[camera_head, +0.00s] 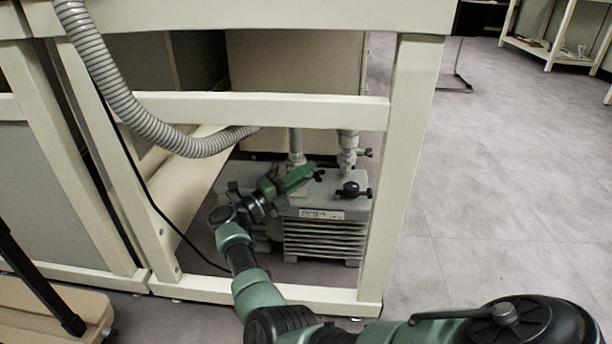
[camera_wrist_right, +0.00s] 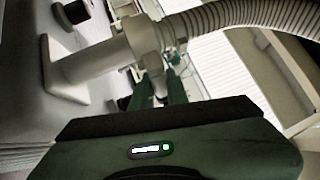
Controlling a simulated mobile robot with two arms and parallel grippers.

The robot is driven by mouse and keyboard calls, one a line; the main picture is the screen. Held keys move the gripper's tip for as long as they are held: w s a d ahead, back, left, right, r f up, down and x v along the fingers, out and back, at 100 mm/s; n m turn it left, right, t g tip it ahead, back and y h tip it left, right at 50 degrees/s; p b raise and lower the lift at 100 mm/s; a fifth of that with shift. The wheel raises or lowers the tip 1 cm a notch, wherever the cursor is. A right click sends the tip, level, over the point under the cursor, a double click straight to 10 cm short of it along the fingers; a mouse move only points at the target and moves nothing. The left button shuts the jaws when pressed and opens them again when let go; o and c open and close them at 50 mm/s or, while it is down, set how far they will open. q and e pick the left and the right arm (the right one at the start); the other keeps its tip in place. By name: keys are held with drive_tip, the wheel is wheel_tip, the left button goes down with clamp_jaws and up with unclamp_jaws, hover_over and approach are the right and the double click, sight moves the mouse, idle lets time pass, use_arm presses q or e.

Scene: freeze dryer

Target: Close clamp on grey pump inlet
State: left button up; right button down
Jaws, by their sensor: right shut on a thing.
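The grey pump (camera_head: 325,212) stands on the floor under the bench, with cooling fins on its front. Its inlet pipe (camera_head: 296,147) rises near the gripper; in the right wrist view the inlet pipe (camera_wrist_right: 95,62) meets the ribbed hose at the clamp (camera_wrist_right: 147,40). My right gripper (camera_head: 314,172) reaches in under the bench rail, close to the inlet. In the right wrist view the gripper (camera_wrist_right: 160,90) has its fingers close together on a small part of the clamp. The fingers and palm hide part of that contact. My left gripper is not in view.
A ribbed grey hose (camera_head: 135,115) hangs over the bench frame and runs behind the rail. The bench rail (camera_head: 250,108) and right leg (camera_head: 408,150) border the opening. A second pump fitting (camera_head: 347,150) stands right of the inlet. Open floor (camera_head: 500,180) lies right.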

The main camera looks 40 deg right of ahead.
drive_tip(key=c, duration=1.4)
unclamp_jaws()
drive_tip(key=shift+a, duration=0.1)
drive_tip(key=shift+a, duration=0.3)
drive_tip(key=p+v, duration=0.2)
drive_tip(key=v, duration=0.5)
drive_tip(key=shift+a+f, duration=0.1)
drive_tip(key=shift+s, duration=0.1)
